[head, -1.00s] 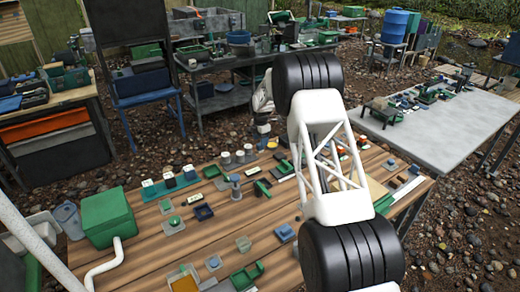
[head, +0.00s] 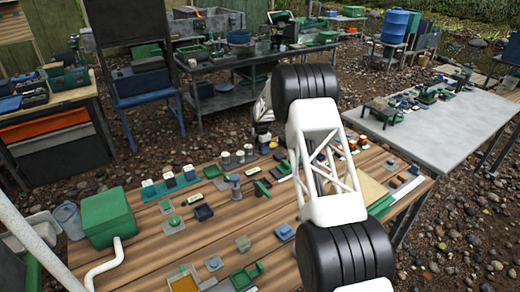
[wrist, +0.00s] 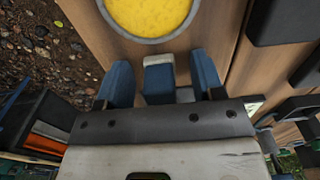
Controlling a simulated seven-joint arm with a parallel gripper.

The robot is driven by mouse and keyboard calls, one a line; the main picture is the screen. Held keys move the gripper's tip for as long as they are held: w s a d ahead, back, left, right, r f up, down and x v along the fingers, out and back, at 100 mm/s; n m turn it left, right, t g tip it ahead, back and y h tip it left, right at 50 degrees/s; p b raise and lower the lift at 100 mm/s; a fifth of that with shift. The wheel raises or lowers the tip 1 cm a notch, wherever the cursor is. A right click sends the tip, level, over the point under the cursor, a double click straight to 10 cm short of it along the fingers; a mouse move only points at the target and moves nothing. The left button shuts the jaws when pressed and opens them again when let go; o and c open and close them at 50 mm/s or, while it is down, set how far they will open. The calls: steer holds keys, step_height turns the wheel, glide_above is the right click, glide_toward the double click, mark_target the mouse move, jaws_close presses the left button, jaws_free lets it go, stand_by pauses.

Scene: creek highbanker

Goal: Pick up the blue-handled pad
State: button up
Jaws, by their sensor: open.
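In the wrist view, a blue block-like piece with a pale end (wrist: 158,78), which looks like the blue-handled pad, stands between the two blue fingers of my gripper (wrist: 161,70). The fingers are apart, with a visible gap on either side of the piece. The gripper's dark plate hides its lower part. In the head view, my gripper (head: 263,136) is low at the far edge of the wooden table, partly behind my arm. I cannot make out the pad clearly there.
A round dish of yellow material (wrist: 150,14) lies just beyond the fingertips in the wrist view. Dark blocks (wrist: 283,20) stand to the right. The wooden table (head: 150,235) holds many small items, including a green box (head: 108,218). A grey table (head: 450,125) stands at right.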

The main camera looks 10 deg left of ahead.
stand_by(0.4)
steer(key=c, duration=1)
steer(key=shift+r, duration=0.15)
steer(key=shift+r, duration=0.85)
steer(key=shift+s+d+r, duration=0.1)
steer(key=shift+s+r, duration=0.25)
steer(key=shift+r, duration=0.5)
steer(key=s+d, duration=0.2)
steer(key=s, duration=0.2)
steer(key=s+d+r, duration=0.1)
steer(key=s, duration=0.4)
steer(key=s+d, duration=0.2)
steer(key=s, duration=0.3)
steer(key=shift+s+d+r, duration=0.1)
steer(key=shift+d+r, duration=0.1)
steer(key=shift+d, duration=0.1)
